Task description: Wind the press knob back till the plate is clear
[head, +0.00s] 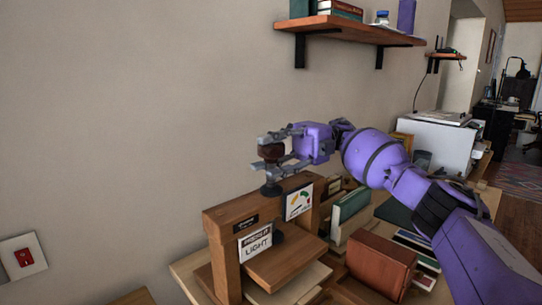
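The wooden press (231,225) stands at the lower middle of the head view, with a sign reading "LIGHT" on its front. Its dark red-brown knob (270,152) sits above the top beam, over a black collar (271,189). My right gripper (268,151) reaches in from the right, with one finger on the far side of the knob and one on the near side, closed around it. A flat wooden plate (286,262) lies level under the beam, below a dark part of the screw. The gap above the plate is partly hidden by the sign. My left gripper is out of view.
A brown box-like book (380,265) and upright green books (350,213) stand right of the press, under my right arm. A wall shelf (350,28) hangs above. A red switch (25,257) is on the wall at left.

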